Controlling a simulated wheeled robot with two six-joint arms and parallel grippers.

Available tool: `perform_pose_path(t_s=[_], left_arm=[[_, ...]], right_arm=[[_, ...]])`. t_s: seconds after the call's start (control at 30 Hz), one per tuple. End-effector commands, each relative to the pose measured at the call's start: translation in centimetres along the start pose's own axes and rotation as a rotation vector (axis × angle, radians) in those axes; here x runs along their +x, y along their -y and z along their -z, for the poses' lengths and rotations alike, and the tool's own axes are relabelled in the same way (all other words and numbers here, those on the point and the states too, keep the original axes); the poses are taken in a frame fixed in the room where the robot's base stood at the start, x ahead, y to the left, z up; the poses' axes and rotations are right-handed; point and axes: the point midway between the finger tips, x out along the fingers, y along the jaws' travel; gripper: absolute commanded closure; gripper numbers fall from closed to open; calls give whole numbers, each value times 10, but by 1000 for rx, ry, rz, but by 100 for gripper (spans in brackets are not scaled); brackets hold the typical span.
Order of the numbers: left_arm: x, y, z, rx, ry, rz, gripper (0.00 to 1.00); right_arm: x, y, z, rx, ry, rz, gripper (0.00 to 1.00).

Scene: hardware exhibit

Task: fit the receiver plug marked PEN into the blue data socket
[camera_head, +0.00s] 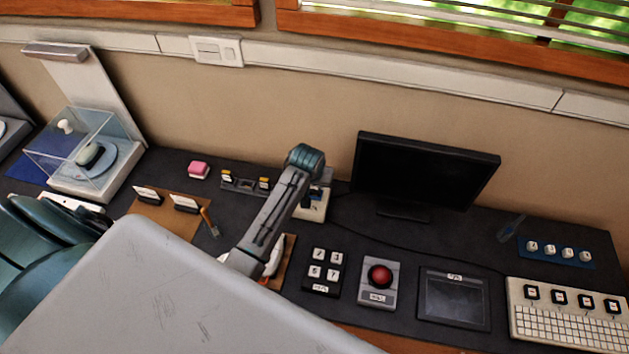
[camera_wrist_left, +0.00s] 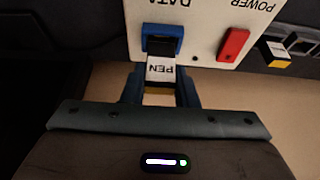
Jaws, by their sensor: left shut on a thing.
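The receiver plug marked PEN (camera_wrist_left: 160,70) has a black body, a white label and a yellow part near my gripper. My left gripper (camera_wrist_left: 160,84) is shut on it, one finger on each side. The plug's black front end meets the blue data socket (camera_wrist_left: 163,32) on the white panel (camera_wrist_left: 200,30) in the left wrist view. I cannot tell how deep it sits. In the head view my left arm reaches over the white socket box (camera_head: 316,207) and hides the gripper, plug and blue socket. My right gripper is not in view.
A red power socket (camera_wrist_left: 234,45) is beside the blue one. A grey rack (camera_head: 246,184) with yellow-marked plugs stands left of the box. A black monitor (camera_head: 425,175) stands to the right. A keypad (camera_head: 324,272) and red button box (camera_head: 379,283) are in front.

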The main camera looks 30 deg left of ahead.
Motion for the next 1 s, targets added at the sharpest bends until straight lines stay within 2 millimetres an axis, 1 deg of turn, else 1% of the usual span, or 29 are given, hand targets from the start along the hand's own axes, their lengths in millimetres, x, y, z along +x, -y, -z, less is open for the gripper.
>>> perform_pose_path(t_s=[0.33,1.0], left_arm=[[5,0,-2,0,1,0,95],[15,0,-6,0,0,0,95]], right_arm=[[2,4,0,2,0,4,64],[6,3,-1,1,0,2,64]])
